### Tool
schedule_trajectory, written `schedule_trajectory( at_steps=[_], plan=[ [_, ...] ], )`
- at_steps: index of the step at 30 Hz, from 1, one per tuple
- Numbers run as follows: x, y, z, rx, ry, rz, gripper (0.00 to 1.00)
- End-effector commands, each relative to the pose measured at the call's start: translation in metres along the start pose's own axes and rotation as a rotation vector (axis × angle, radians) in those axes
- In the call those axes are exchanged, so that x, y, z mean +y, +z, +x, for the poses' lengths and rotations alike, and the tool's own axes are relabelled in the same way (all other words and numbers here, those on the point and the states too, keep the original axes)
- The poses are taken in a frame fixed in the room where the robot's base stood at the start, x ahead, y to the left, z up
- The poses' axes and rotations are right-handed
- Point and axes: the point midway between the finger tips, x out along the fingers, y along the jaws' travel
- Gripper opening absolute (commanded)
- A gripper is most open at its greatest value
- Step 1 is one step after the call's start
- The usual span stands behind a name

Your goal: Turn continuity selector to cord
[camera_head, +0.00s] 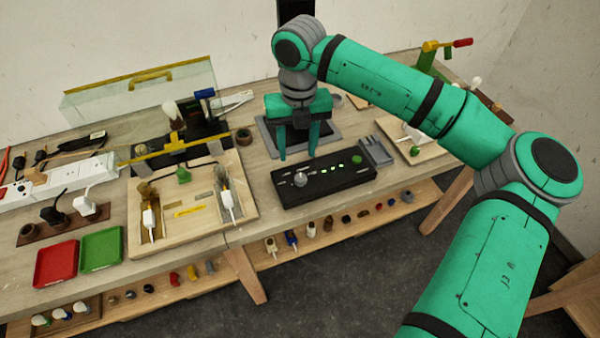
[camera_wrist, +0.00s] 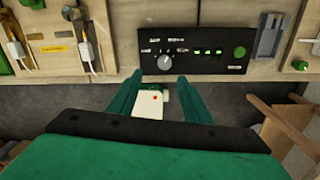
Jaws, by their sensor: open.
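A black test box (camera_head: 322,181) lies on the bench below my gripper. Its pale grey selector knob (camera_head: 300,179) is on the left part of its top; it also shows in the wrist view (camera_wrist: 164,63). The small labels around the knob are too small to read. Several green lights (camera_wrist: 207,52) glow to the knob's right, with a round green button (camera_wrist: 240,52) beyond them. My gripper (camera_head: 298,156) is open and empty, fingers pointing down, near the box and apart from the knob. In the wrist view the knob lies just beyond the gap between the fingertips (camera_wrist: 160,78).
A wooden board with white plugs (camera_head: 190,205) is left of the box. Red (camera_head: 56,264) and green (camera_head: 101,249) trays sit at the front left. A grey holder (camera_head: 376,152) stands close to the box's right end. A shelf with small parts runs below the bench.

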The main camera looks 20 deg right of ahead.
Motion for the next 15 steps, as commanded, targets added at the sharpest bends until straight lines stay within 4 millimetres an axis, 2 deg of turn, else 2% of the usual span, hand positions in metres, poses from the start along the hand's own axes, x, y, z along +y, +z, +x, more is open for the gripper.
schedule_trajectory(
  at_steps=[5, 15],
  plan=[
    [-0.009, 0.000, 0.007, 0.000, -0.025, 0.014, 0.45],
    [-0.009, 0.000, 0.064, 0.002, -0.020, 0.013, 0.45]
  ],
)
